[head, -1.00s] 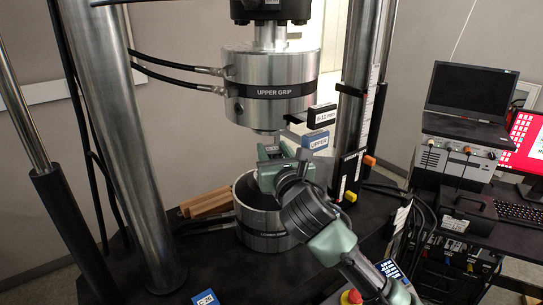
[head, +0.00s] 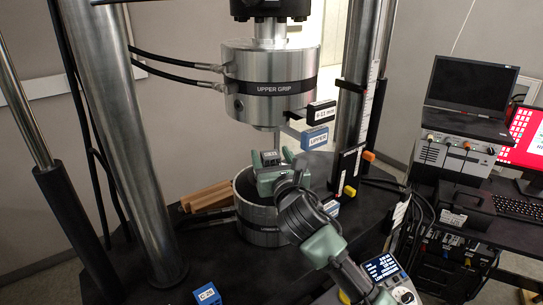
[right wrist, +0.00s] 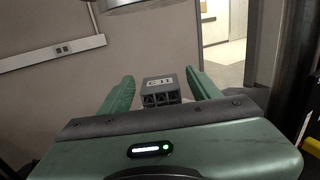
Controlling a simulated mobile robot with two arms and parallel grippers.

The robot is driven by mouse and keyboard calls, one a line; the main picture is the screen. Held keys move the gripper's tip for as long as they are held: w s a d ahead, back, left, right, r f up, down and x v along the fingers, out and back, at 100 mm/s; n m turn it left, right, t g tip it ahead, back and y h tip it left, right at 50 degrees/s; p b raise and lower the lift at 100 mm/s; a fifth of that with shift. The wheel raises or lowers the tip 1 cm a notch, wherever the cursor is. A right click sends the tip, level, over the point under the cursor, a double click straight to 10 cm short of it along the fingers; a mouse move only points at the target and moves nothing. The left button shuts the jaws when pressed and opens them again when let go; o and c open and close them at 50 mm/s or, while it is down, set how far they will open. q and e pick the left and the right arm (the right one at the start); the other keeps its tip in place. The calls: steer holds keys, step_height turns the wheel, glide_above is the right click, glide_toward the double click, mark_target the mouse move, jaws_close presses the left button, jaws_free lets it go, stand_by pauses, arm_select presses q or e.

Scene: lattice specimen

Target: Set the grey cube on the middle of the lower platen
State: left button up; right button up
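The grey cube (head: 270,158) is a small dark block with a pale label on top. It sits between the two green fingers of my right gripper (head: 271,161), over the lower grip. In the right wrist view the cube (right wrist: 161,91) shows holes in its near face. A narrow gap shows on each side between it and the fingers of the gripper (right wrist: 161,80), which is open. The lower grip (head: 262,237) is a silver cylinder with a dark top. My gripper hides much of that top and the cube's underside, so I cannot tell how centred it is. My left gripper is out of view.
The upper grip (head: 268,82) hangs above with open space below it. Steel columns (head: 128,140) flank the frame. Wooden blocks (head: 207,197) lie left of the lower grip. A blue tag reading UPPER (head: 318,140) is at right. A laptop (head: 468,88) stands on the right bench.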

steer(key=shift+s+r, duration=0.1)
steer(key=b+v, duration=0.1)
steer(key=v, duration=1.1)
steer(key=shift+b, duration=0.35)
